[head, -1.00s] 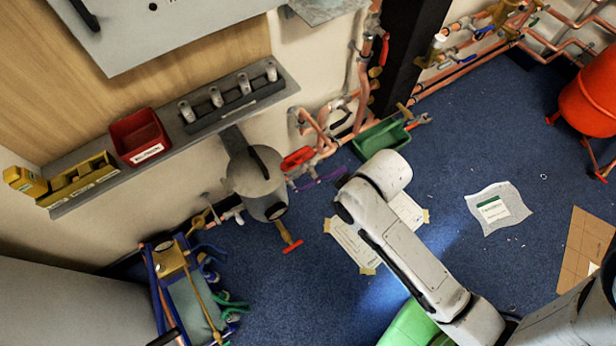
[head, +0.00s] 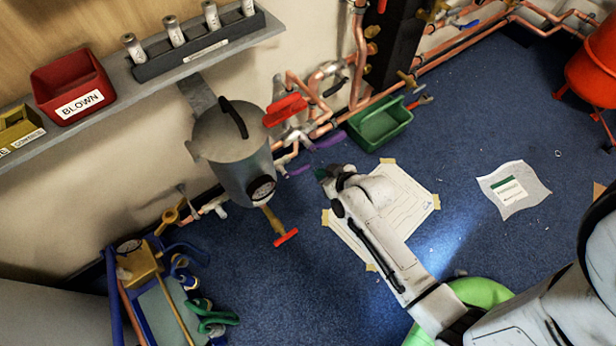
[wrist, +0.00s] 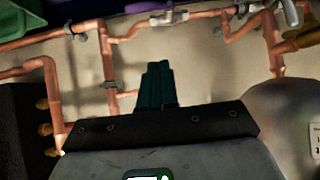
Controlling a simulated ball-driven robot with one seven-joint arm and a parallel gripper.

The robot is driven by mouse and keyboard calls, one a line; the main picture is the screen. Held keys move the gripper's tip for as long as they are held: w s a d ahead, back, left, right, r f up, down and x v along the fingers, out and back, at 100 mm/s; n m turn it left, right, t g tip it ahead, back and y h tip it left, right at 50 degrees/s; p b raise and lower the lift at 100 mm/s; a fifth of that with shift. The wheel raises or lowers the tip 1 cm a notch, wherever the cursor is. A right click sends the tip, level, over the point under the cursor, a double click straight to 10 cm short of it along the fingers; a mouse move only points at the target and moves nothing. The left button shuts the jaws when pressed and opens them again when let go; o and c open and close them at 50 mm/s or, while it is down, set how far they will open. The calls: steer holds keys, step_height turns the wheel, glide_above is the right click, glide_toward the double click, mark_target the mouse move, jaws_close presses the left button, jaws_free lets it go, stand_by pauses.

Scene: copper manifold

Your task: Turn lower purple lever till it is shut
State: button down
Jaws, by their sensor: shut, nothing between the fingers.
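Two purple levers show in the head view. One purple lever (head: 299,171) sits low beside the grey pot, and another purple piece (head: 330,139) is on the copper pipework to its upper right. I cannot tell how far either is turned. My gripper (head: 321,174) is just right of the first lever, with a gap in the picture. In the wrist view my gripper (wrist: 158,72) shows dark teal fingers closed together with nothing between them, in front of the wall and pipes.
The grey pot (head: 232,150) hangs by the wall near the levers. Red handles (head: 284,109) and copper pipes (head: 362,60) are above. A green bin (head: 380,124) stands right of the pipes. A paper sheet (head: 408,205) lies on the blue floor, which has open room.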

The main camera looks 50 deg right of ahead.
step_height(320, 180, down, 4)
steer(key=d+t+h+b, duration=0.1)
steer(key=d+b, duration=0.1)
steer(key=d, duration=0.1)
steer(key=b, duration=0.6)
glide_toward(298, 171)
steer(key=w+d+f, duration=0.2)
steer(key=w+d, duration=0.2)
steer(key=shift+w+f+m+b, duration=0.4)
steer(key=shift+w+f+b, duration=0.05)
steer(key=shift+f+b, duration=0.1)
